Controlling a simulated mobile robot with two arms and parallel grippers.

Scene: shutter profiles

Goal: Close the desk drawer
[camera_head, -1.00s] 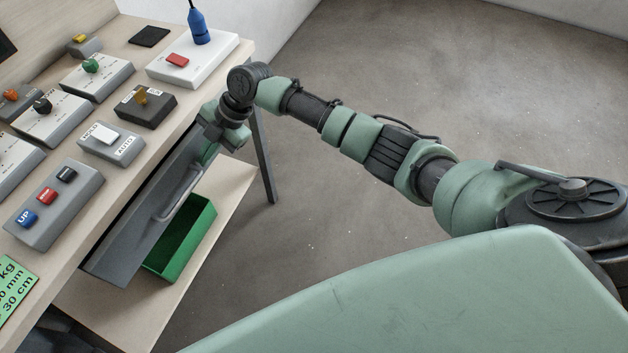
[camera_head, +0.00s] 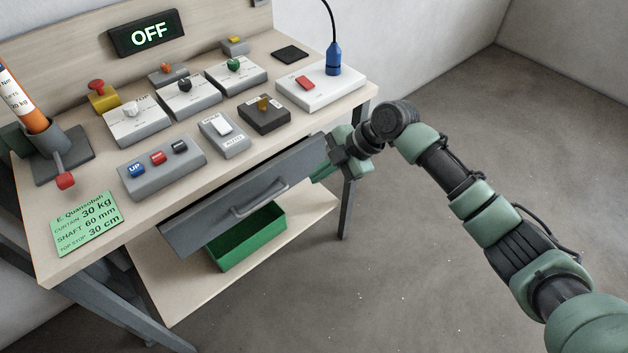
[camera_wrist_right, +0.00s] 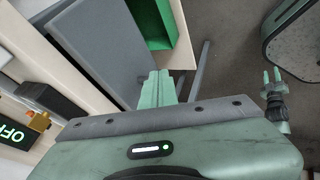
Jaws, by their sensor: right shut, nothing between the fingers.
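The desk drawer (camera_head: 215,217) has a dark grey front with a bar handle (camera_head: 260,198). It sits under the front edge of the desk top, and how far it stands out is hard to judge from above. My right gripper (camera_head: 322,172) is at the right end of the drawer front, away from the handle. In the right wrist view its green fingers (camera_wrist_right: 158,88) are together and empty, beside a flat grey drawer panel (camera_wrist_right: 105,38). I cannot tell whether they touch it. My left gripper does not show in the head view.
A green bin (camera_head: 250,245) stands on the lower shelf (camera_head: 180,300) under the drawer. A desk leg (camera_head: 348,208) is near my right gripper. The floor at right is clear.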

